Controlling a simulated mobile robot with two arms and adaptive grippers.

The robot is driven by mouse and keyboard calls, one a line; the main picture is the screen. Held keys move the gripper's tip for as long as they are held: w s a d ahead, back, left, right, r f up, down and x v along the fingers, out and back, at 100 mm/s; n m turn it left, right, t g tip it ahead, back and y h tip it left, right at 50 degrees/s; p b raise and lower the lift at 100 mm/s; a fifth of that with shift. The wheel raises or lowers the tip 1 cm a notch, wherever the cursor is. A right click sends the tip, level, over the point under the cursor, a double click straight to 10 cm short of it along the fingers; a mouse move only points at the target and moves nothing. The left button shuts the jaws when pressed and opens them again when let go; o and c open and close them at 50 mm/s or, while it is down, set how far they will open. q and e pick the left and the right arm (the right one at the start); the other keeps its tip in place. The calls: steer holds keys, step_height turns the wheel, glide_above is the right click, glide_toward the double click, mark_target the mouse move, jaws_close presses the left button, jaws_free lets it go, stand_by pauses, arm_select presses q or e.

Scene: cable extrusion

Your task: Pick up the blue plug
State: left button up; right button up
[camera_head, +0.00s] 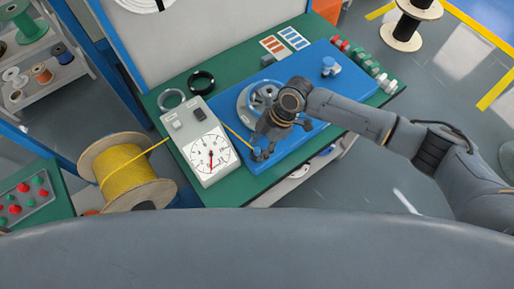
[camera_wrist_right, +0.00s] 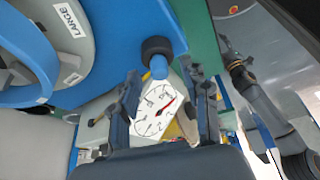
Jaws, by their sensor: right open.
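A short blue plug (camera_wrist_right: 158,68) with a thick black collar shows in the right wrist view, just ahead of and between my fingers. My right gripper (camera_wrist_right: 163,84) is open, with one finger on each side of the plug's line and nothing held. In the head view, my right gripper (camera_head: 263,147) is low over the front left part of the blue board (camera_head: 310,95), beside the white gauge box. The plug is mostly hidden there by the gripper. I cannot tell whether a finger touches the plug.
The gauge box (camera_head: 196,127) stands left of my right gripper, with a yellow cable running past it from a spool (camera_head: 130,180). A round blue-and-grey wheel (camera_head: 247,101) is behind the gripper. Red and green parts (camera_head: 361,60) line the green table's right edge.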

steer(key=shift+s+a+f, duration=0.1)
steer(key=shift+a+f, duration=0.1)
steer(key=shift+f, duration=0.25)
steer(key=shift+c, duration=0.2)
steer(key=c, duration=0.9)
steer(key=shift+r+b, duration=0.4)
steer(key=shift+r, duration=0.1)
steer(key=w+d+r+b, duration=0.1)
steer(key=d+r, duration=0.3)
steer(key=w+d+r+b, duration=0.2)
steer(key=d+r, duration=0.2)
steer(key=w+d+r+b, duration=0.2)
steer(key=d+r, duration=0.2)
steer(key=d, duration=0.1)
steer(key=shift+d, duration=0.1)
steer(key=shift+o, duration=0.5)
